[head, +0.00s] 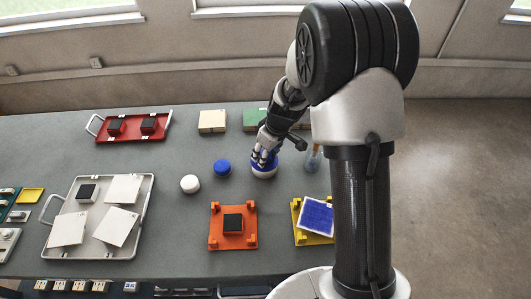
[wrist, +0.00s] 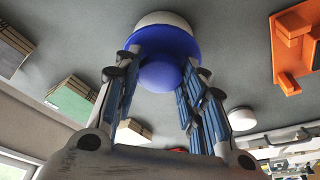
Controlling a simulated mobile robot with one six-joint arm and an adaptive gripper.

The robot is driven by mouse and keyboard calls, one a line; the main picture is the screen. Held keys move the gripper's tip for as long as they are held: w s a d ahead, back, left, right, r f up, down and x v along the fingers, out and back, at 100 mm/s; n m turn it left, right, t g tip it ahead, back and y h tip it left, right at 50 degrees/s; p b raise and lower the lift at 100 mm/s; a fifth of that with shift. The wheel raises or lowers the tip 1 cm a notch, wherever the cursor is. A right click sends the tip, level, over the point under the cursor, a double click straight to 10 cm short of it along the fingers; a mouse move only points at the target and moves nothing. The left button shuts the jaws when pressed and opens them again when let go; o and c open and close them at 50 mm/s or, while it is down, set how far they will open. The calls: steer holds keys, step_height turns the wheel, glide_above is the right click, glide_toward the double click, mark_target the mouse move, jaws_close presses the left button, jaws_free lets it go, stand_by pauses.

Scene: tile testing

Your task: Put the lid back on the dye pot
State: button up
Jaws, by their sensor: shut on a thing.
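A blue lid with a round knob (wrist: 160,75) is between the fingers of my gripper (wrist: 158,80). My gripper also shows in the head view (head: 264,155), shut on the lid. The white dye pot (wrist: 165,19) is directly beyond the lid in the wrist view. In the head view the pot's white lower part (head: 264,174) shows under the blue. The lid looks level and lined up with the pot; I cannot tell whether it is fully seated.
A blue round pot (head: 222,167) and a white one (head: 190,184) stand left of the gripper. An orange fixture (head: 213,238) and a yellow one (head: 300,238) are in front. Tile blocks (head: 212,121) stand behind. A grey tray (head: 58,250) and red tray (head: 130,137) are left.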

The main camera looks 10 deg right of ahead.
steer(key=shift+b, duration=0.3)
stand_by(0.6)
steer(key=o, duration=0.9)
steer(key=shift+o, duration=0.3)
steer(key=o, duration=0.5)
steer(key=shift+c, duration=0.2)
steer(key=shift+r+p, duration=2.1)
steer(key=shift+r, duration=1.4)
steer(key=shift+c, duration=0.2)
